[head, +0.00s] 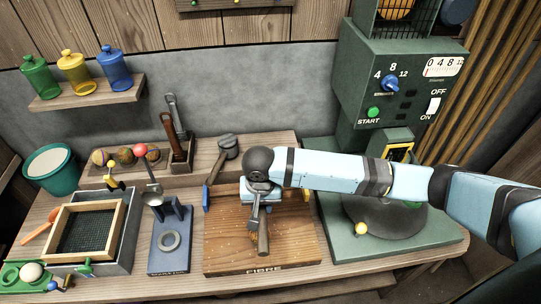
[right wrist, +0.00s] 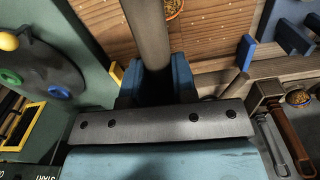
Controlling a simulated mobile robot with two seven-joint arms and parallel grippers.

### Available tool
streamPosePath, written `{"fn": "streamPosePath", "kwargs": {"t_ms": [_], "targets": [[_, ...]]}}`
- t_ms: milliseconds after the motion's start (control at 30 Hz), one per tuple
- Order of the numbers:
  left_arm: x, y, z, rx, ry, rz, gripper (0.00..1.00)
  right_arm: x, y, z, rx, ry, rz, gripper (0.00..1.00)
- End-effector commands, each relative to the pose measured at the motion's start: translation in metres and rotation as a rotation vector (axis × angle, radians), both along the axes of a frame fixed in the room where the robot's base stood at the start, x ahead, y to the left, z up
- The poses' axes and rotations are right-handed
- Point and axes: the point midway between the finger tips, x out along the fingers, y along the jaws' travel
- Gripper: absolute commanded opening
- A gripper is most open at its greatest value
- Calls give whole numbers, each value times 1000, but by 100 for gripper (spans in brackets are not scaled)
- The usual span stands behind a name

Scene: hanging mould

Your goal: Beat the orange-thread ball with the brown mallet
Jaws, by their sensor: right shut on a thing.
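My right gripper (head: 258,205) is over the wooden board marked FIBRE (head: 222,250). It is shut on the brown mallet (head: 263,242), whose brown-grey shaft (right wrist: 150,40) runs between the blue fingers (right wrist: 157,82) and out of the top of the right wrist view. The mallet's far end is cut off there. A round thing with orange specks (right wrist: 172,8), which looks like the orange-thread ball, shows at the top edge beside the shaft. In the head view it is mostly hidden by the gripper and mallet; I cannot tell whether they touch. My left gripper is not in view.
A dark-headed mallet (head: 226,150) lies behind the board. A green machine (head: 400,105) stands at right, with a round dark plate (head: 385,217) below it. A blue stand (head: 170,245) and a framed screen (head: 85,232) are left of the board. Several balls sit in a back tray.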

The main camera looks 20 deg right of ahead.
Motion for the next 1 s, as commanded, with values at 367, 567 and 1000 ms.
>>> {"fn": "streamPosePath", "kwargs": {"t_ms": [367,567,1000], "targets": [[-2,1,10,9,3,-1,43,-43,26,-3,-1,-2,66,0],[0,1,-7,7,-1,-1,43,-42,25,-17,-1,-2,66,0],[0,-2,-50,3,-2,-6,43,-42,25,-51,-1,-3,65,0]]}}
